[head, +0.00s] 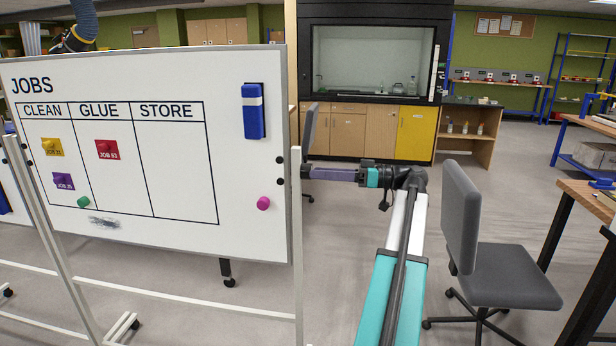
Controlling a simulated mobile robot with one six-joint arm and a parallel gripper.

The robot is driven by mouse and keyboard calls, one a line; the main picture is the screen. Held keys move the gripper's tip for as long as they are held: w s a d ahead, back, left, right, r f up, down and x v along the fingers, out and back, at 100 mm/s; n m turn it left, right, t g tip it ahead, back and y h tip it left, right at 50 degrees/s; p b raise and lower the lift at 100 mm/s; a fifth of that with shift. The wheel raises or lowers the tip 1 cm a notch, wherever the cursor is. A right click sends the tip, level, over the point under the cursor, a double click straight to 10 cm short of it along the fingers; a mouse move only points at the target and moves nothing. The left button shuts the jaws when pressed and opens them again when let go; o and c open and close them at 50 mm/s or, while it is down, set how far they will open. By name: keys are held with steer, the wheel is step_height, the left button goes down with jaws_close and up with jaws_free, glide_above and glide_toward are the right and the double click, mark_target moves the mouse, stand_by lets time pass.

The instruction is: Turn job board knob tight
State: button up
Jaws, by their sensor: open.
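The job board (180,250) is a white panel headed JOBS, on a pale metal stand at the left. Two small dark round pieces, an upper one (280,160) and a lower one (281,182), sit at its right edge beside the stand's right post (297,240). They look like knobs, but I cannot tell which one turns. My gripper (306,172) points left, with its tips close to the right side of this post, level with the dark pieces. It is open. I cannot see anything between its fingers, nor whether it touches a knob.
The board holds coloured job tags, a blue eraser (253,112) and round magnets. A grey chair (500,270) stands right of my arm, near a wooden workbench (585,200). A fume hood (375,60) stands behind. Open floor lies between it and my arm.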

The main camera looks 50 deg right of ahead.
steer(key=v, duration=0.4)
steer(key=shift+s+b, duration=0.15)
steer(key=shift+b, duration=0.15)
